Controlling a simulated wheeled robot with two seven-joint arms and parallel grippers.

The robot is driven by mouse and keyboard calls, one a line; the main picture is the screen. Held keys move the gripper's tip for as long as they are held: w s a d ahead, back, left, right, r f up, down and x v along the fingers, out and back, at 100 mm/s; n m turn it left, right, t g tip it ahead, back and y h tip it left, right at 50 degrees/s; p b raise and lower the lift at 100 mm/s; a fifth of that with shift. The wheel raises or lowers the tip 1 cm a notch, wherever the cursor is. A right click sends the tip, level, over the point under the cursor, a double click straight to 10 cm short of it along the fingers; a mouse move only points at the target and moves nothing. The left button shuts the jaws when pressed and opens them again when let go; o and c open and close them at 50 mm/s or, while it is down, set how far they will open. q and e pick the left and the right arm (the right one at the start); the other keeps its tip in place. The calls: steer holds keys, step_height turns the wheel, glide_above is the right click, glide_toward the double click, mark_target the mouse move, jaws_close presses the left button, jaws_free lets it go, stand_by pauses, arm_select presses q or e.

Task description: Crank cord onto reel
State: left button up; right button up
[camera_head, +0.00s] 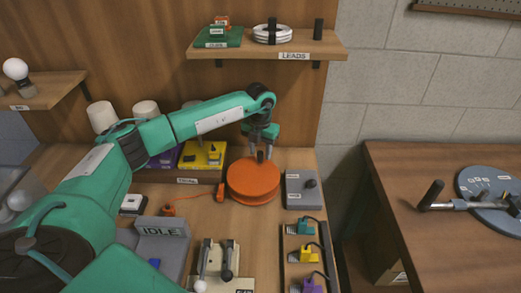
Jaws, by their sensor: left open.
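An orange reel (253,184) lies flat on the workbench. An orange cord (192,199) runs from its left side along the bench to a small orange end piece (169,209). My left arm reaches in from the left, and my left gripper (261,153) points down over the reel, open. A short dark upright piece stands at the reel's top between or just beside the fingers; I cannot tell whether they touch it. My right gripper is not in view.
A grey box with a dark knob (309,185) stands right of the reel. A LEADS shelf (265,48) hangs above. A side table (440,245) holds a blue-grey disc.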

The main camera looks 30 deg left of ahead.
arm_select(q)
steer(key=shift+r, duration=0.35)
step_height(320, 180, up, 6)
steer(key=shift+r+b, duration=0.1)
steer(key=shift+b, duration=0.7)
steer(key=shift+r, duration=0.3)
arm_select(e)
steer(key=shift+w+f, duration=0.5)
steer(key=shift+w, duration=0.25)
